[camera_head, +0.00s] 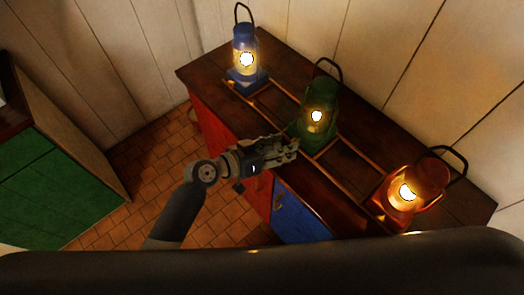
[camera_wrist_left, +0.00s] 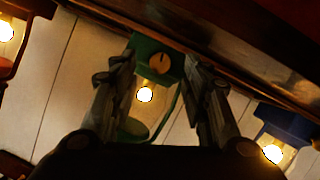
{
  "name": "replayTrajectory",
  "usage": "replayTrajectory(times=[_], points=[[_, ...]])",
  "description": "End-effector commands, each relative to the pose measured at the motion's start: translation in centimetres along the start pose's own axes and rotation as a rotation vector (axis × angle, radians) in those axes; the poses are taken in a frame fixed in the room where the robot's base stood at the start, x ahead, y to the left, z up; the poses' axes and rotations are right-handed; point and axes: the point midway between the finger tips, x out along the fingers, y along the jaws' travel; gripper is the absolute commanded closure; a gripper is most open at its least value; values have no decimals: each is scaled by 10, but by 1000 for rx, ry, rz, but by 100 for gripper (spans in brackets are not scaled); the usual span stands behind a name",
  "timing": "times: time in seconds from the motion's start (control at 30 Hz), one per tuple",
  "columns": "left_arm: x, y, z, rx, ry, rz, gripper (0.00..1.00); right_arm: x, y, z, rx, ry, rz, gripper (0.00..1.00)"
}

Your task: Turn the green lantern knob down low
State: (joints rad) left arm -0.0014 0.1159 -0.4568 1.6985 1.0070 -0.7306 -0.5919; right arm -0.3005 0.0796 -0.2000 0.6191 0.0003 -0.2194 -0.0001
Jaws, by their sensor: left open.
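The green lantern (camera_head: 318,112) stands lit on the dark wooden counter, between a blue lantern and an orange-red one. Its round brass-coloured knob (camera_wrist_left: 160,64) shows on the green base (camera_wrist_left: 146,49) in the left wrist view, where the lantern appears upside down. A dark mark shows on the knob; its setting is hard to read. My left gripper (camera_head: 290,148) is at the counter's front, just before the green lantern's base. In the left wrist view its open fingers (camera_wrist_left: 160,70) frame the knob, one on each side, with no clear contact. My right gripper is not in view.
The lit blue lantern (camera_head: 246,62) stands at the counter's far left end, and the lit orange-red lantern (camera_head: 410,188) towards the right end. Thin wooden rails (camera_head: 345,160) run along the counter top (camera_head: 460,200). Red and blue cupboard doors (camera_head: 298,214) lie below my left gripper.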

Motion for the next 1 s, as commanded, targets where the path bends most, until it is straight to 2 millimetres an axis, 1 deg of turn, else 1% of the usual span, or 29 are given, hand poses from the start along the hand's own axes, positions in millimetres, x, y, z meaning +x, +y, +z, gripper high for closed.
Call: replayTrajectory(times=[0.03, 0.2, 0.3, 0.4, 0.5, 0.6, 0.87, 1.0], points=[[-13, -2, 2, 2, -2, -4, 57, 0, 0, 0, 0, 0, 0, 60], [-49, -2, 2, 2, -2, -3, 57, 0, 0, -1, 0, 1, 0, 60], [-66, -1, 1, 1, -2, -2, 57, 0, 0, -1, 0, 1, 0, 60], [-78, -1, 1, -1, -1, -2, 57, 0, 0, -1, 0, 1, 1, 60], [-84, -1, 0, 0, 0, -1, 57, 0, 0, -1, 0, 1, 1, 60], [-86, 0, 0, -1, 0, -1, 57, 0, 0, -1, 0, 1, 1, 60], [-86, 0, 0, 0, 0, -1, 57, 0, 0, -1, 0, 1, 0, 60], [-83, 1, 7, 56, -17, -26, 57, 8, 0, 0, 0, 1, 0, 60]])
